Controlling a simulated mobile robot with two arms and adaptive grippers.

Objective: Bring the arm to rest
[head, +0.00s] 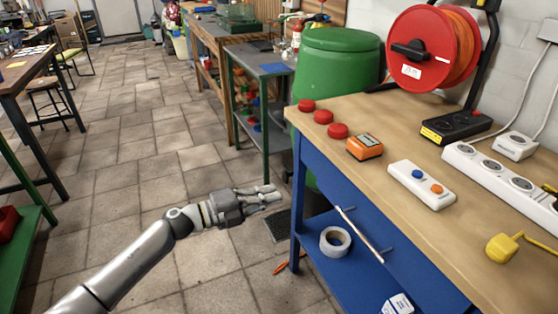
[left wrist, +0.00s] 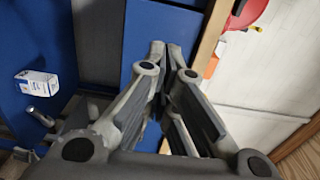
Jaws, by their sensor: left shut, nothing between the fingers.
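My left arm reaches in from the lower left in the head view. Its gripper (head: 268,195) is shut and empty, in the air over the tiled floor, left of the blue workbench's front corner. In the left wrist view the gripper fingers (left wrist: 168,62) come close together at their tips, with nothing held. The blue side of the workbench shows behind them. My right gripper is not in view.
The workbench top (head: 440,235) carries red buttons (head: 323,117), an orange device (head: 365,147), a white switch box (head: 421,185) and a red cable reel (head: 432,50). A tape roll (head: 335,240) lies on the lower shelf.

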